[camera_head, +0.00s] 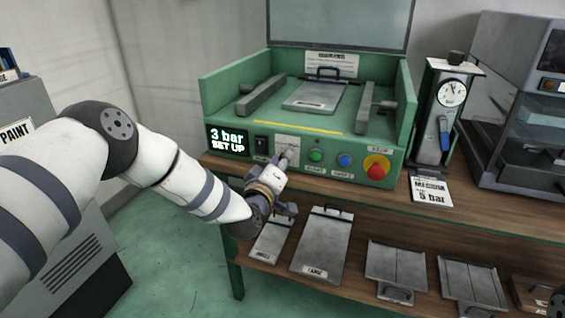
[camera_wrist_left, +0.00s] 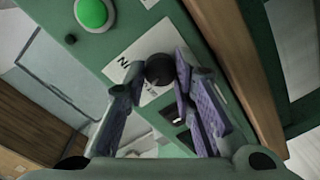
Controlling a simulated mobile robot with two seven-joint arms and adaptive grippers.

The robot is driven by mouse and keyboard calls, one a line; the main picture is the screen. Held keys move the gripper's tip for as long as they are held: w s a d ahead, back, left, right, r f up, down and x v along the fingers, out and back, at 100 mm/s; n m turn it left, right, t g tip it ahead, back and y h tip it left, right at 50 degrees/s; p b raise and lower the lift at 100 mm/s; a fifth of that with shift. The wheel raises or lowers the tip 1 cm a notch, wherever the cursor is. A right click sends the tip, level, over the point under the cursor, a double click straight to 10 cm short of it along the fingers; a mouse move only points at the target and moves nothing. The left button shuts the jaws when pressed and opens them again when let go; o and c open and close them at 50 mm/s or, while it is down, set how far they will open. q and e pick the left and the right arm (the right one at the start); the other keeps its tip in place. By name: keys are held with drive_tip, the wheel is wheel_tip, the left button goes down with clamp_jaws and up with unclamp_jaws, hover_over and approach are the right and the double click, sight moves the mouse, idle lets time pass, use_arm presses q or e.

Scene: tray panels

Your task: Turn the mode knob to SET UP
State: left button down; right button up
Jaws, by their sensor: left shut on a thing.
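The mode knob (camera_wrist_left: 158,70) is a dark round knob on a white label plate (camera_head: 288,142) on the green machine's front panel. My left gripper (camera_head: 289,157) reaches the plate from below and hides the knob in the head view. In the left wrist view, the fingers of my left gripper (camera_wrist_left: 160,78) stand on either side of the knob, shut on it. The label lettering is mostly covered, so the pointer direction cannot be read. The display (camera_head: 228,140) left of the knob reads "3 bar" and "SET UP".
Right of the knob are a green button (camera_head: 316,155), a blue button (camera_head: 344,160) and a red stop button (camera_head: 376,167). A black switch (camera_head: 261,144) is close on the left. A gauge stand (camera_head: 436,120) stands at right. Metal trays (camera_head: 322,240) lie on the shelf below.

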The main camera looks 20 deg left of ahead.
use_arm(q)
drive_tip(key=n+b, duration=0.1)
drive_tip(key=n, duration=0.4)
drive_tip(key=shift+f, duration=0.1)
use_arm(e)
drive_tip(key=shift+s+f, duration=0.55)
drive_tip(key=shift+f, duration=0.1)
use_arm(q)
drive_tip(key=shift+n, duration=0.3)
drive_tip(key=c, duration=1.3)
unclamp_jaws()
drive_tip(key=shift+s, duration=0.1)
drive_tip(key=s, duration=1.2)
drive_tip(key=shift+a+r, duration=0.2)
drive_tip(key=shift+r, duration=0.1)
